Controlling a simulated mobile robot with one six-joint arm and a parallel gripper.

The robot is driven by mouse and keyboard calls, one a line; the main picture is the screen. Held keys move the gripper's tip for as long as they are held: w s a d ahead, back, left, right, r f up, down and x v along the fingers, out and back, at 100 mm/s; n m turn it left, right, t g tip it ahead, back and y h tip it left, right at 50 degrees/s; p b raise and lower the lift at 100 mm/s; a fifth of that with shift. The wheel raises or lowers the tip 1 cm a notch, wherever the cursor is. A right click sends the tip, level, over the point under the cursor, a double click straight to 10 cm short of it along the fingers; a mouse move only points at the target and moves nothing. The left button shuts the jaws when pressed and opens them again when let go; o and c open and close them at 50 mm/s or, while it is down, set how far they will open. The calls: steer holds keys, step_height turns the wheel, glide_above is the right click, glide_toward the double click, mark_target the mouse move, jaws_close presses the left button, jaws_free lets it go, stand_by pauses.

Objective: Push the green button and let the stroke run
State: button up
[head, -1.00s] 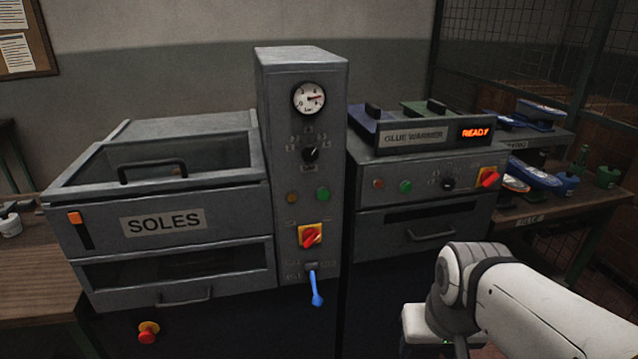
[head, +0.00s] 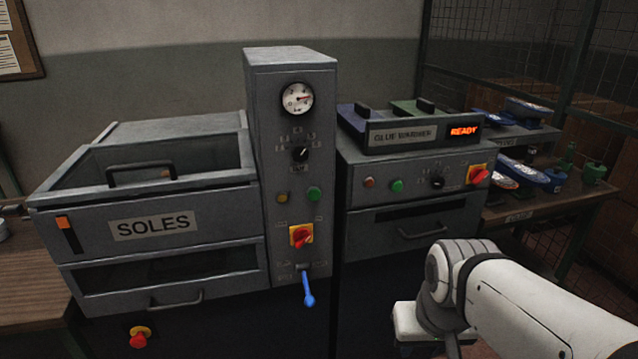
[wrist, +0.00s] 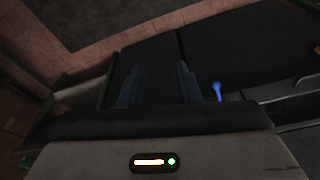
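A grey press column (head: 291,120) stands in the middle of the head view. A round green button (head: 314,194) is on its front, right of a yellowish lamp or button (head: 282,197). Above are a gauge (head: 298,99) and a black knob (head: 300,154). Below are a red-and-yellow rotary switch (head: 301,236) and a blue lever (head: 308,290) hanging down. In the wrist view, my gripper (wrist: 160,80) has two dark fingers apart with nothing seen between them. The blue lever (wrist: 216,91) shows right of them. The green button is not visible there. The fingers are not visible in the head view.
A SOLES cabinet (head: 150,226) adjoins the column at left, with a red stop knob (head: 139,338) below. The glue warmer (head: 440,165), lit READY, stands right with its own green button (head: 397,186). A cluttered bench (head: 530,208) lies farther right. Space before the column looks free.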

jaws_close()
stand_by(1.2)
